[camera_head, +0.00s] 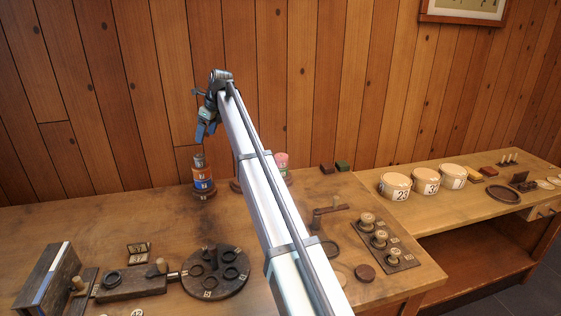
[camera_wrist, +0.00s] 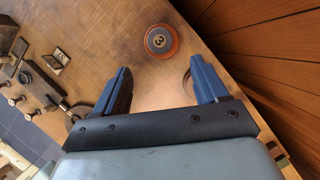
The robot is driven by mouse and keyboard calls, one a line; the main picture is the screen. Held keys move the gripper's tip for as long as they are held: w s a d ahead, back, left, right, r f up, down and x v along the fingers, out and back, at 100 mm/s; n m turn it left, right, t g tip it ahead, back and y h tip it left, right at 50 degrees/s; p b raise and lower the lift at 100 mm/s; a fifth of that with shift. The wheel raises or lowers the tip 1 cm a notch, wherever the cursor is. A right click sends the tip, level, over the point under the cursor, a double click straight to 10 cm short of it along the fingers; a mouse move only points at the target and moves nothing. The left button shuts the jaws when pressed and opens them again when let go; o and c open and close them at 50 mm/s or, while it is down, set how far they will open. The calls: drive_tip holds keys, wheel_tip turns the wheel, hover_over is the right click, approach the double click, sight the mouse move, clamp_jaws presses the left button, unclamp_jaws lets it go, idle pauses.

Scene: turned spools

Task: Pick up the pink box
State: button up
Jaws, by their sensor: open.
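A pink, rounded piece (camera_head: 281,159) tops a stack in the head view, just right of my arm, with green and white below it. My arm hides part of that stack. I see no clearly box-shaped pink thing. My gripper (camera_head: 206,130) is open and empty, pointing down above a spool stack (camera_head: 203,183) with orange and blue bands, left of the pink piece. In the wrist view, both blue fingers of my gripper (camera_wrist: 160,66) stand apart, and an orange round piece marked 3 (camera_wrist: 160,41) lies beyond the gap between them.
A round dark tray (camera_head: 215,289) with rings is at the front. Several numbered cream tubs, including one (camera_head: 395,186), stand on the right bench. The wooden wall is close behind.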

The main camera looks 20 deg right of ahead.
drive_tip(key=shift+o, duration=0.2)
drive_tip(key=shift+o, duration=1.3)
drive_tip(key=g+h, duration=0.2)
drive_tip(key=h, duration=0.2)
hover_over(282, 156)
drive_tip(key=w, duration=0.1)
drive_tip(key=f, duration=0.2)
wheel_tip(282, 156, down, 8)
drive_tip(key=shift+r, duration=0.1)
drive_tip(key=shift+s+f, duration=0.2)
drive_tip(key=shift+f, duration=0.55)
drive_tip(key=shift+s+d+f, duration=0.1)
drive_tip(key=shift+s+f, duration=0.05)
drive_tip(key=shift+f, duration=1.75)
